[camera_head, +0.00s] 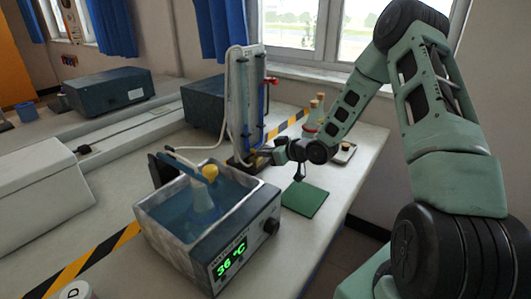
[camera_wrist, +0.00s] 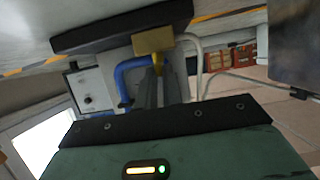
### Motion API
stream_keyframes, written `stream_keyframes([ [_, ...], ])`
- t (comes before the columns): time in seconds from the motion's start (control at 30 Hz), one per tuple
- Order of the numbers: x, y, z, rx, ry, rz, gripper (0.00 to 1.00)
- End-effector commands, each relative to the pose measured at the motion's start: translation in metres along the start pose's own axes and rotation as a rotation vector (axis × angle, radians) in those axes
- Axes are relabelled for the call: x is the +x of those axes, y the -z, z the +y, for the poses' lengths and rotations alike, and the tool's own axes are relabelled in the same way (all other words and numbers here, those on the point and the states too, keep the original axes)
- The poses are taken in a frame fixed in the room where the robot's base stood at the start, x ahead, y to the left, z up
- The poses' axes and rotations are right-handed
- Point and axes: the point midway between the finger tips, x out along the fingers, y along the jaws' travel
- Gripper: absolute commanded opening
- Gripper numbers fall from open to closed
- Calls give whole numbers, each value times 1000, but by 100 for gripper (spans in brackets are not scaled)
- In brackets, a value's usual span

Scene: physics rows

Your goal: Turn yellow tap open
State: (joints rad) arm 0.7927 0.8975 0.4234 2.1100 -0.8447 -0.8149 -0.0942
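The yellow tap (camera_wrist: 153,42) shows in the wrist view as a brass-yellow block with a narrow yellow part reaching down between my fingertips. In the head view, a small yellow part (camera_head: 256,152) shows at the foot of the upright apparatus, beside my gripper (camera_head: 274,154). In the wrist view my gripper (camera_wrist: 161,75) has its two dark fingers close together, with the tips at the yellow part. I cannot tell whether they press on it. My gripper partly hides the tap in the head view.
The apparatus (camera_head: 243,95) has blue tubes and a red tap (camera_head: 271,81). A water bath (camera_head: 165,235) reading 36 °C holds a yellow-stoppered flask (camera_head: 204,195). A green mat (camera_head: 305,199) lies under my arm. Bottles (camera_head: 313,115) stand behind it. A blue hose (camera_wrist: 122,75) runs beside my fingers.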

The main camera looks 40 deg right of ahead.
Motion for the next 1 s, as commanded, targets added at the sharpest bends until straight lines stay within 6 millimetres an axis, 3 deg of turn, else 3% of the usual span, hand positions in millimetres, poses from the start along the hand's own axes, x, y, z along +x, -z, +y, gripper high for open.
stream_keyframes([
  [0.47,-1,4,6,-56,132,-1,0],
  [1.0,8,2,22,-245,578,-2,0],
])
